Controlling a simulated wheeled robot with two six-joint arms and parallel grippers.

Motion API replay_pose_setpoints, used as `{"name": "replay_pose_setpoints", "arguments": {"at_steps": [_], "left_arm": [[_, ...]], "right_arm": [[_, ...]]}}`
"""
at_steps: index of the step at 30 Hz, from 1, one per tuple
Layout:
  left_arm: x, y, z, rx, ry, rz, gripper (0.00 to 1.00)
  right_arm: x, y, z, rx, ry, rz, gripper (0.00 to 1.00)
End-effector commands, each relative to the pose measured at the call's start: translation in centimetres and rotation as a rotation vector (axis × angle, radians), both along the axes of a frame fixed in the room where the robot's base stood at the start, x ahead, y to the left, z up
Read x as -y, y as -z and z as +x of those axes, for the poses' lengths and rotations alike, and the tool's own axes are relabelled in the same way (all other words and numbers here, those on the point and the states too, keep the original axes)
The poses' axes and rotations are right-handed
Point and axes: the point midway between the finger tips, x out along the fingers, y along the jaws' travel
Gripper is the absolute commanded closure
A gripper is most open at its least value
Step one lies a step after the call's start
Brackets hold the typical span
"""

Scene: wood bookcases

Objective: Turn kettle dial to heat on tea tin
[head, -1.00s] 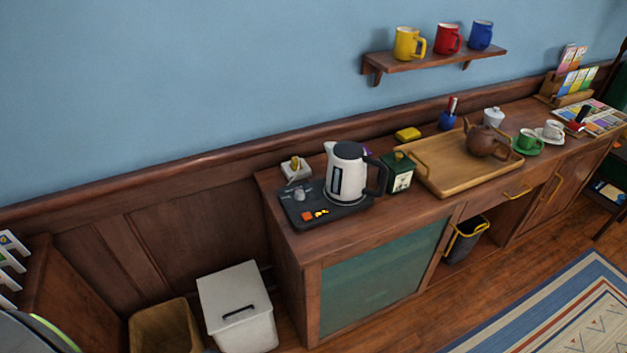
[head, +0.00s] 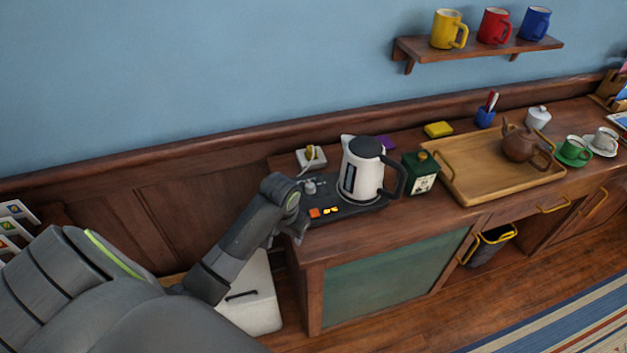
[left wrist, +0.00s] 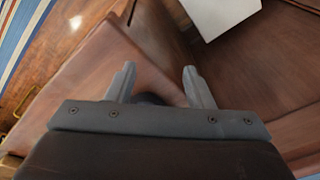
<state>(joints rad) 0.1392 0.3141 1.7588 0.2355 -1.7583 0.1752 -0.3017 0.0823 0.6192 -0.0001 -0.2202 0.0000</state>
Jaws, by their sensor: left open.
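The kettle (head: 360,172), white with a dark lid and handle, stands on a dark base plate (head: 345,210). A small grey dial (head: 310,186) sits at the base's left side, above orange and yellow lit marks (head: 324,211). The dark green tea tin (head: 421,174) stands right of the kettle; its pale label is too small to read. My left gripper (head: 299,236) is at the cabinet's front left edge, below and in front of the dial, apart from it. In the left wrist view my open gripper (left wrist: 159,72) has nothing visible between its fingers. My right gripper is out of view.
A socket with a plug (head: 311,156) is behind the dial. A wooden tray (head: 455,185) with a brown teapot (head: 522,145) stands right of the tin. A white bin (head: 255,300) is below my left arm. Mugs stand on the wall shelf (head: 480,52).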

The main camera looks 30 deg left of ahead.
Motion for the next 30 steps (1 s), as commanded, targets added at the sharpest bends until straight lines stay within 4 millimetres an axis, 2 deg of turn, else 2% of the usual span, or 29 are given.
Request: {"name": "replay_pose_setpoints", "arguments": {"at_steps": [4,7,12,15,18,22,26,30], "left_arm": [[-0.9,-2.0,3.7,-0.02,-0.029,-0.004,0.53],[-1.6,-4.2,6.8,-0.039,-0.06,-0.012,0.53],[-3.1,-9.7,12.2,-0.076,-0.136,-0.038,0.53],[-3.7,-13.0,14.4,-0.097,-0.177,-0.058,0.53],[-4.1,-15.6,15.8,-0.111,-0.21,-0.077,0.53],[-4.4,-17.5,16.7,-0.121,-0.232,-0.092,0.53],[-4.4,-17.6,16.9,-0.125,-0.239,-0.097,0.53],[-4.4,-16.3,16.8,-0.124,-0.238,-0.096,0.53]], "right_arm": [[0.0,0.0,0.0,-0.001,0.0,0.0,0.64],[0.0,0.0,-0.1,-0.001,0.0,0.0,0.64],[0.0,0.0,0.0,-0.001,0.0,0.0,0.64],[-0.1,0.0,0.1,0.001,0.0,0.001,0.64],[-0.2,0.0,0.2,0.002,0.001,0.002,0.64],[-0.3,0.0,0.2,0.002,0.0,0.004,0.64],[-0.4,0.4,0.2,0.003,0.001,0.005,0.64],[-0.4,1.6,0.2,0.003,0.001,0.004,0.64]]}}
